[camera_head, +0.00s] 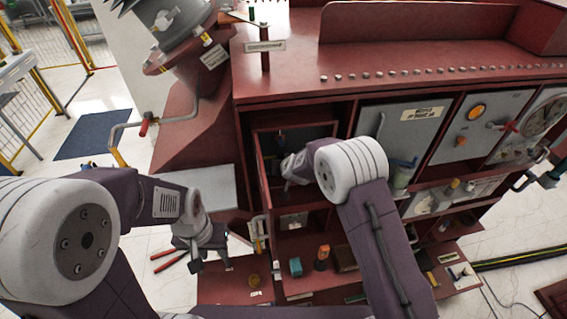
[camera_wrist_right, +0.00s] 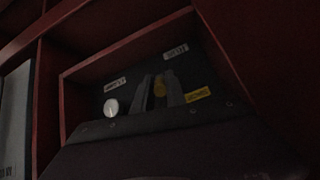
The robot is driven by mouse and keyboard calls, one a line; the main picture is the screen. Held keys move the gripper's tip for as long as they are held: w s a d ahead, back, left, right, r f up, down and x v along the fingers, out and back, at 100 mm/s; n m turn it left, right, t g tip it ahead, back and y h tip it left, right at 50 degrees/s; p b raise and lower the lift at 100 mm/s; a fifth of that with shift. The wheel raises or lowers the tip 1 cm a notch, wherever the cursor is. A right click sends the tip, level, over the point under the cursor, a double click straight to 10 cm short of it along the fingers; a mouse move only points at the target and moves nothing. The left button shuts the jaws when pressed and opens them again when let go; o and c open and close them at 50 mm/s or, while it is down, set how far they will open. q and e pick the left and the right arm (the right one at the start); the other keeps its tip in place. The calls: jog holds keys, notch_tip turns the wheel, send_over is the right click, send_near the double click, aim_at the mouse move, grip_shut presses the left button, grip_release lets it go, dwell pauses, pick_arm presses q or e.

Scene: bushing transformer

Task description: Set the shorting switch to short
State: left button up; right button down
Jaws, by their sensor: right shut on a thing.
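The shorting switch seems to be the small yellow lever (camera_wrist_right: 160,88) on a dark panel in the right wrist view. The fingers of my right gripper (camera_wrist_right: 160,86) are on both sides of it and shut on it. The lever's lower part is hidden. White labels (camera_wrist_right: 176,51) and (camera_wrist_right: 115,84) and a yellow label (camera_wrist_right: 199,94) surround it; their text is too blurred to read. In the head view my right gripper (camera_head: 290,170) reaches into an open red compartment (camera_head: 262,165). My left gripper (camera_head: 210,260) hangs open and empty in front of the cabinet's left side.
A round white knob (camera_wrist_right: 111,107) sits left of the lever. Red walls frame the panel closely. A grey panel (camera_head: 395,125) and gauges lie right of the compartment.

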dwell(0.3)
jog(key=c, duration=1.4)
grip_release()
jog(key=shift+o, duration=0.2)
jog(key=shift+s+r, duration=0.2)
jog(key=shift+r, duration=0.05)
jog(key=v, duration=0.8)
jog(key=shift+s, duration=0.2)
jog(key=shift+w+r, duration=0.1)
jog(key=shift+d, duration=0.1)
